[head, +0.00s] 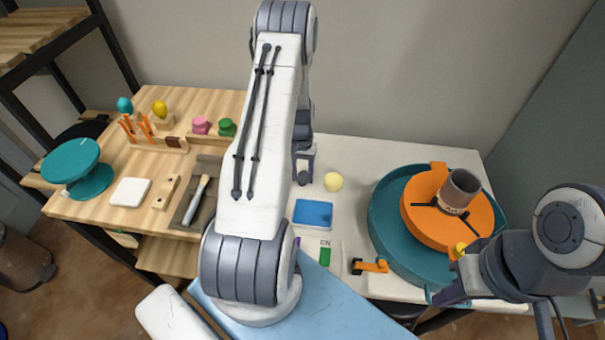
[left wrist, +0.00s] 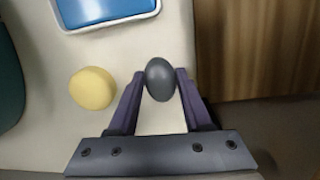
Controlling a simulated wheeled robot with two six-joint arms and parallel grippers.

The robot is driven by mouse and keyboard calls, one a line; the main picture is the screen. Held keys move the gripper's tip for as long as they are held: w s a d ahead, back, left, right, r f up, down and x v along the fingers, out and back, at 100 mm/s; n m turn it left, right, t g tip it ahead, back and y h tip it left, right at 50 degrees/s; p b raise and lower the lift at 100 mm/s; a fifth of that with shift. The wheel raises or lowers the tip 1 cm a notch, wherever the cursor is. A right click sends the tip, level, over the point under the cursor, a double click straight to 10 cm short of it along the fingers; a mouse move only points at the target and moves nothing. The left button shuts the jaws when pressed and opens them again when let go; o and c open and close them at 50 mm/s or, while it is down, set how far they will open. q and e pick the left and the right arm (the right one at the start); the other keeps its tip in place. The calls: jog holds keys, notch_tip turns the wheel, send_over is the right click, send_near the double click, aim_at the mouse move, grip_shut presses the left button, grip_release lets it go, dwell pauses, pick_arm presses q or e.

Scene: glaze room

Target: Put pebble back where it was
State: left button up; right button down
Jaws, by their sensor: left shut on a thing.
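The pebble is a smooth dark grey egg-shaped stone. It shows between the fingertips of my left gripper (left wrist: 160,85) in the left wrist view, where the pebble (left wrist: 160,80) is gripped from both sides. Whether the pebble touches the white surface cannot be told. My right gripper (head: 447,282) is at the right, by the turntable; its opening is unclear.
A blue tray with a white rim (head: 313,214) lies close in front. A large teal basin (head: 385,235) with an orange disc (head: 425,225) and a grey cup (head: 460,188) stands right. The wooden table (head: 110,208) at left holds tools and a teal stand (head: 70,160).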

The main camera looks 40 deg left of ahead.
pick_arm(q)
jog(key=shift+f, duration=0.1)
jog(key=o, duration=1.2)
